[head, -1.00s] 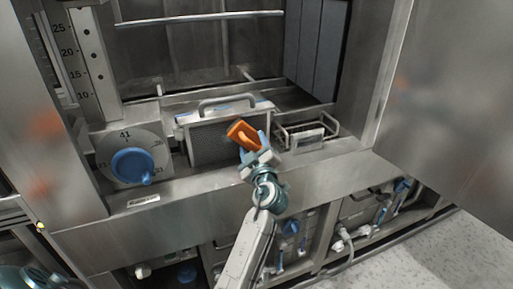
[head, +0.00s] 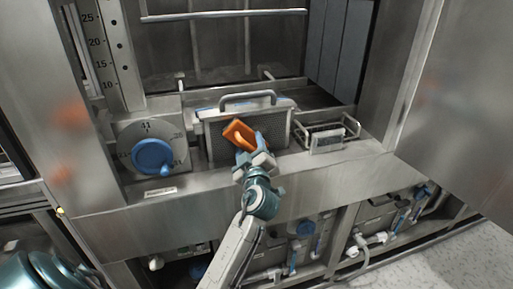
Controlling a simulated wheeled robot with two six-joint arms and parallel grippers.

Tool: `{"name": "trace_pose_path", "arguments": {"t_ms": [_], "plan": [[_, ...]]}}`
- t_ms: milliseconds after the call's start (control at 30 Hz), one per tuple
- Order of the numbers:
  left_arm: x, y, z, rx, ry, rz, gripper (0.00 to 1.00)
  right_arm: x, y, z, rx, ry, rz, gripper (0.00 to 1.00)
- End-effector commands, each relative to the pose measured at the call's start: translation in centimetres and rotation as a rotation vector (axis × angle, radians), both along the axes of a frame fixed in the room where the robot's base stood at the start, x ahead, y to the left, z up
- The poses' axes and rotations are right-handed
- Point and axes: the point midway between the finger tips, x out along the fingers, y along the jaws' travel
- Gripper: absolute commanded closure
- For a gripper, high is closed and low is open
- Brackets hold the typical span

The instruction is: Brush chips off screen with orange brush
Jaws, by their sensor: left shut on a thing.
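The orange brush (head: 238,133) is held in my left gripper (head: 253,152), which is shut on it. The brush is in front of the screen (head: 219,138), a dark mesh panel in a pale frame with a grey handle on top. It overlaps the middle of the mesh in the head view; I cannot tell whether it touches. Chips on the mesh are too small to make out. My right gripper is not in view.
A blue dial knob (head: 152,156) is on the panel left of the screen. A small wire rack (head: 326,137) stands to its right. A steel ledge runs below. Pipes and valves (head: 304,229) sit in open bays underneath.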

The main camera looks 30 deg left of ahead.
Motion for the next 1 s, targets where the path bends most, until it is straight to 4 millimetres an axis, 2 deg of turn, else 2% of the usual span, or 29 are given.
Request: {"name": "trace_pose_path", "arguments": {"t_ms": [367, 800, 1000], "plan": [[-0.2, -0.1, 0.0, 0.0, -0.001, 0.001, 0.61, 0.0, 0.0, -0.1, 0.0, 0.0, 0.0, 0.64], [-3.0, -3.4, -0.2, -0.003, -0.001, -0.002, 0.61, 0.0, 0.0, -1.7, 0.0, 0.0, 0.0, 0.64], [-3.9, -4.4, -0.1, -0.001, 0.0, 0.001, 0.61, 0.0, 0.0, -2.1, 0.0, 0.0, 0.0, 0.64]]}}
